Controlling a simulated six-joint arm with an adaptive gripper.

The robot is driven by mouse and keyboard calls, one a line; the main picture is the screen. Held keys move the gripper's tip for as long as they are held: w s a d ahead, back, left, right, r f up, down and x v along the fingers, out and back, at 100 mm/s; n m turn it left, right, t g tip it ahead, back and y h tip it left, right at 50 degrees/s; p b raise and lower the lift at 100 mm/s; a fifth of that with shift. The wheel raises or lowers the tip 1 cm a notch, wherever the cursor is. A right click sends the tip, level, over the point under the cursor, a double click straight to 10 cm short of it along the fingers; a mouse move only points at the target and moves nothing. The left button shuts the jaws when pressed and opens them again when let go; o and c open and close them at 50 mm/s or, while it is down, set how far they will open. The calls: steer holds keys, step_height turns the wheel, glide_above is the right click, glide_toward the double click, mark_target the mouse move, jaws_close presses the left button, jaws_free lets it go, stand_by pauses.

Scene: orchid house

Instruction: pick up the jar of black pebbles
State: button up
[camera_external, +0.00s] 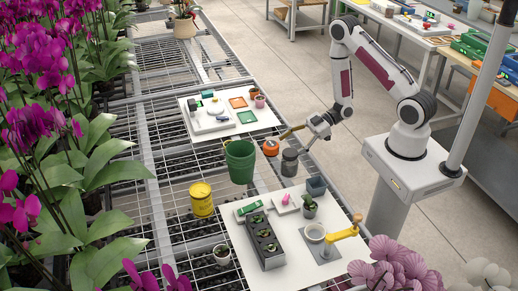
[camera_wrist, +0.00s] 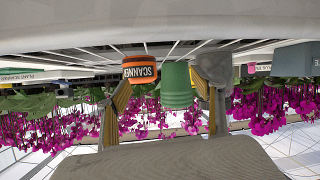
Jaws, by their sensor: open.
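A dark grey cylindrical jar (camera_external: 289,163), which looks like the jar of black pebbles, stands upright on the mesh bench near its right edge in the external view. Single pebbles are too small to make out. My gripper (camera_external: 299,137) is open and empty, above the jar and a little to its right. Its fingers point left, over the bench. The gripper also shows in the wrist view (camera_wrist: 166,105), fingers spread on either side. I cannot make out the jar clearly in the wrist view.
An orange scanner (camera_external: 271,147) stands just left of the jar, with a green bucket (camera_external: 240,162) beyond it. A yellow tin (camera_external: 201,200) stands farther left. A front white board (camera_external: 232,235) holds pots and tools; another white board (camera_external: 196,133) lies behind. Orchids line the left.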

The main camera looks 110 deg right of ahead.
mark_target(282, 164)
steer(key=a+t, duration=0.1)
steer(key=a, duration=0.1)
steer(key=s+a+t+y, duration=0.1)
steer(key=a, duration=0.2)
steer(key=s+a+t+y, duration=0.1)
steer(key=a, duration=0.2)
steer(key=shift+r+t, duration=0.3)
steer(key=shift+r, duration=0.05)
steer(key=shift+s+a+r+t, duration=0.2)
steer(key=shift+a+r+t, duration=0.1)
steer(key=shift+a, duration=0.15)
steer(key=shift+w, duration=0.1)
steer(key=shift+w+a, duration=0.25)
steer(key=shift+w, duration=0.9)
steer(key=shift+w+y, duration=0.15)
steer(key=shift+y, duration=0.15)
steer(key=shift+x, duration=2.5)
steer(key=shift+a+f, duration=0.1)
steer(key=c, duration=1.6)
